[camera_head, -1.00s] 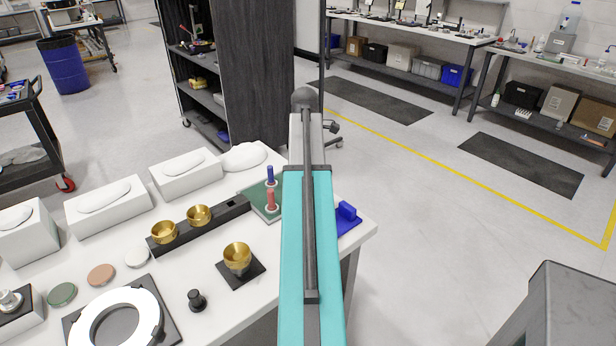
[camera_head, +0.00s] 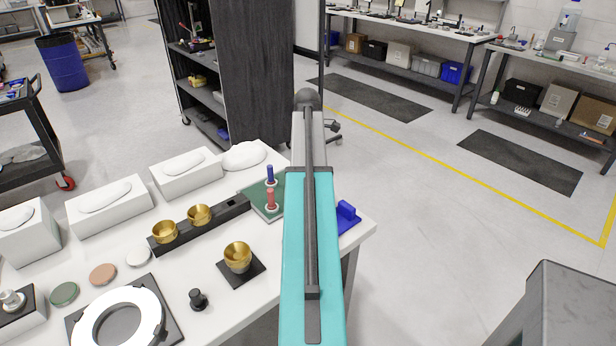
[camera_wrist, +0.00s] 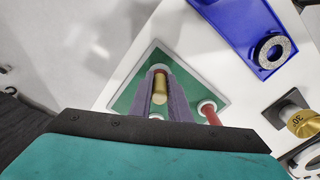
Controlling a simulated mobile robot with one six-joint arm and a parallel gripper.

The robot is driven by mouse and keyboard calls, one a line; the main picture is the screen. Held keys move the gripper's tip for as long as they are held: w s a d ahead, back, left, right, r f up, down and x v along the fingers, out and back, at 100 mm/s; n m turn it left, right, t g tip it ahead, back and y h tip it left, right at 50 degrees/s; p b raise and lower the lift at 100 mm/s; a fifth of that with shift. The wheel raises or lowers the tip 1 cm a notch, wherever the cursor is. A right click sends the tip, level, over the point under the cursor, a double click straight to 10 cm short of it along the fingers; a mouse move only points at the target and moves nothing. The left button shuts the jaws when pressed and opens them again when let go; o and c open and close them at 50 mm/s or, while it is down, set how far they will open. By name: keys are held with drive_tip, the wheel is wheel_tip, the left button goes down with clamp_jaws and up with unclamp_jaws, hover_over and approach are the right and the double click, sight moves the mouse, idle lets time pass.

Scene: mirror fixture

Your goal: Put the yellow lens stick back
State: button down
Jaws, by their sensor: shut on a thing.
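In the wrist view, my gripper (camera_wrist: 160,95) has its purple fingers shut on the yellow lens stick (camera_wrist: 159,90), which looks brass-gold and points down over the green plate (camera_wrist: 126,97). A pale collar with a reddish part shows just behind its far end. I cannot tell whether the stick touches or sits in the plate. A red stick (camera_wrist: 210,113) in a white collar stands to the right of the fingers. In the head view, a blue stick (camera_head: 270,174) and a red stick (camera_head: 271,197) stand on the green plate (camera_head: 252,198). My arm hides the gripper there.
A blue holder (camera_head: 347,213) stands near the table's right edge; it also shows in the wrist view (camera_wrist: 235,20). Brass cups (camera_head: 238,256) stand left of my arm, with a black knob (camera_head: 198,299) near the front. White boxes (camera_head: 108,205) line the back.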

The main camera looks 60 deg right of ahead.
drive_tip(key=shift+f+p, duration=0.35)
drive_tip(key=shift+f, duration=0.9)
drive_tip(key=shift+f, duration=0.1)
drive_tip(key=c, duration=1.7)
unclamp_jaws()
drive_tip(key=shift+o, duration=0.2)
drive_tip(key=shift+r, duration=0.2)
drive_tip(key=shift+r+b, duration=1.2)
drive_tip(key=shift+r, duration=4.7)
